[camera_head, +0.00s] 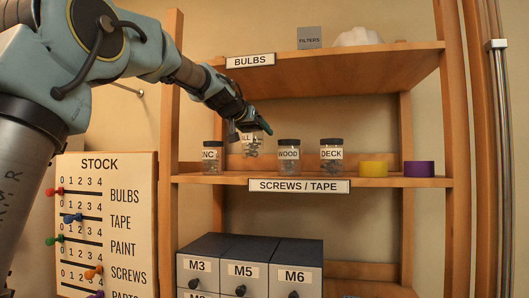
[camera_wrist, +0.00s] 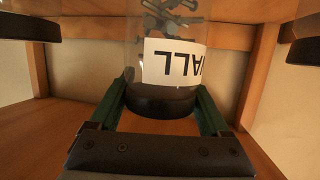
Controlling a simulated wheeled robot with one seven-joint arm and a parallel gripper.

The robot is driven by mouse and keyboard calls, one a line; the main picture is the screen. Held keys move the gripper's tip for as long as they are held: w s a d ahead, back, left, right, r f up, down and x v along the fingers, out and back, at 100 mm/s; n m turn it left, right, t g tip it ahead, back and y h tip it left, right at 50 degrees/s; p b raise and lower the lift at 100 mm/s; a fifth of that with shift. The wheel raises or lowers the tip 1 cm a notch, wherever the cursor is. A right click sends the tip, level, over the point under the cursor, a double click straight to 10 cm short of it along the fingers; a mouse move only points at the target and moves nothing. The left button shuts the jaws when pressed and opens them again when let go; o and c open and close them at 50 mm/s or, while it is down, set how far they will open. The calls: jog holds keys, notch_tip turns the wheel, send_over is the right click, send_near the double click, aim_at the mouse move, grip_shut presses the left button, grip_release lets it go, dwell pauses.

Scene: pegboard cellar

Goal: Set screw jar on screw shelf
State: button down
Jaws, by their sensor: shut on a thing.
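My gripper (camera_head: 256,124) is shut on the dark lid of a clear screw jar (camera_head: 252,148), between its green fingers. The jar also shows in the wrist view (camera_wrist: 168,50), upside down in that picture, with grey screws inside and a white label partly reading "ALL". It is over or on the middle shelf (camera_head: 410,183), marked SCREWS / TAPE, in the gap between the "NC" jar (camera_head: 212,160) and the WOOD jar (camera_head: 289,160). Its base appears higher in the picture than theirs; I cannot tell whether it touches the shelf.
A DECK jar (camera_head: 331,157), a yellow tape roll (camera_head: 373,169) and a purple tape roll (camera_head: 419,169) stand farther right on this shelf. The BULBS shelf (camera_head: 340,70) is above. Drawers (camera_head: 248,265) are below. A STOCK board (camera_head: 105,220) is at left.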

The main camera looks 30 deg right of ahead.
aim_at(248, 139)
jog(key=shift+f, duration=2.3)
jog(key=shift+f+b, duration=0.15)
jog(key=shift+b, duration=0.2)
grip_release()
jog(key=shift+s+a, duration=0.1)
jog(key=shift+a, duration=0.05)
jog(key=b+v, duration=0.5)
jog(key=v, duration=0.5)
jog(key=shift+s+a+b, duration=0.15)
jog(key=shift+a+b, duration=0.05)
jog(key=shift+b, duration=0.1)
jog(key=shift+s+a+r, duration=0.4)
jog(key=shift+a, duration=0.1)
